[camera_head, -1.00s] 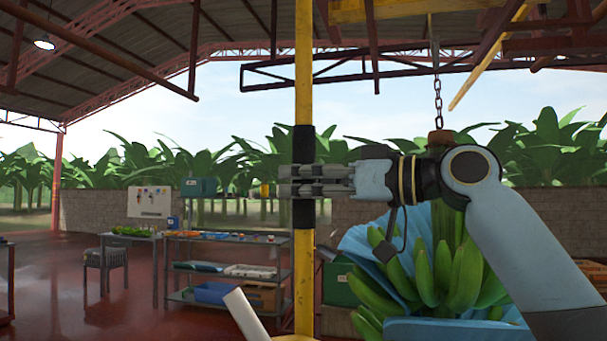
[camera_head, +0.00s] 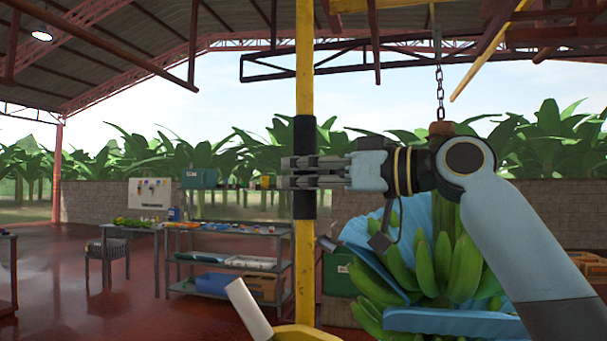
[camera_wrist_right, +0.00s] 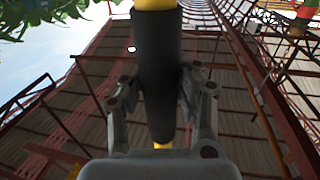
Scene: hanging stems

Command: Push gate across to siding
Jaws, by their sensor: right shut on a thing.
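A yellow upright pole (camera_head: 305,75) with a black sleeve (camera_head: 305,205) stands in the middle of the head view; it looks like part of the gate. My right gripper (camera_head: 300,172) comes in from the right, with its fingers shut on the sleeve. In the right wrist view the sleeve (camera_wrist_right: 158,75) runs between the two fingers. A yellow overhead beam (camera_head: 400,5) shows at the top; its link to the pole is unclear. I cannot tell which part is the siding. My left gripper is not in view.
A green banana bunch (camera_head: 465,265) in blue wrapping hangs from a chain (camera_head: 440,95) behind my right arm. A metal shelf (camera_head: 225,258) and a table (camera_head: 130,230) stand at the left. Red floor (camera_head: 75,290) at the lower left is open.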

